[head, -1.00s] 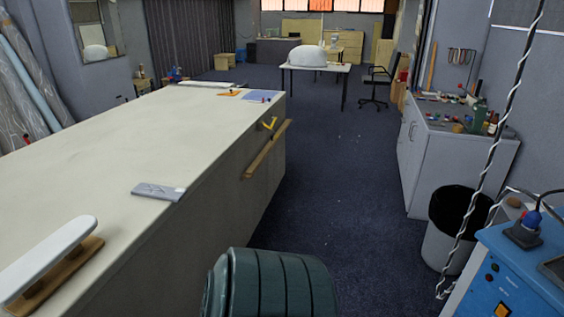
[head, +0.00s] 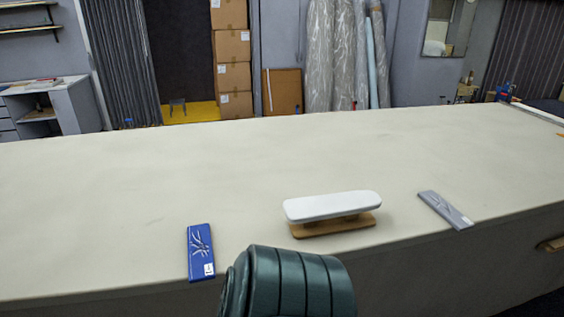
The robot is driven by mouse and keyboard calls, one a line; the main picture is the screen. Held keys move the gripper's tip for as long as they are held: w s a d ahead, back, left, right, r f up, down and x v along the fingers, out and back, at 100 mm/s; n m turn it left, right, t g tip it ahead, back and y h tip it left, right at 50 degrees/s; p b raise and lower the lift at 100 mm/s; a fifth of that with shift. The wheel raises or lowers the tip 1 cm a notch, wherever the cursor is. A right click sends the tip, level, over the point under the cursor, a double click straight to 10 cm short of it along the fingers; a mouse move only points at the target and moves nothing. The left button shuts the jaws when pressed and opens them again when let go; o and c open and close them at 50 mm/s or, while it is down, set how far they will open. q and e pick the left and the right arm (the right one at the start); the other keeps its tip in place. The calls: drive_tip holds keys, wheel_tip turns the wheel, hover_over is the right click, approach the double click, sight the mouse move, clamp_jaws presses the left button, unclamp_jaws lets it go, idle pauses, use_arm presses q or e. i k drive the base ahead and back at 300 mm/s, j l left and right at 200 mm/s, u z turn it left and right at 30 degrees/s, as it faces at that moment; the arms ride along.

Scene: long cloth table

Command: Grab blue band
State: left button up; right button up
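The blue band (head: 200,251) lies flat at the front edge of the long cloth table (head: 120,190), left of centre in the head view. It is a flat rectangle with a pale printed figure and a small white label at its near end. Neither gripper shows in the head view.
A white sleeve board on a wooden base (head: 332,206) stands near the table's front edge. A grey band (head: 445,210) lies to its right. The table behind them is clear. Stacked cardboard boxes (head: 233,75) and wrapped rolls (head: 330,55) stand beyond the table.

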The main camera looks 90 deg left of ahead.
sight(200, 260)
drive_tip(key=u, duration=3.4)
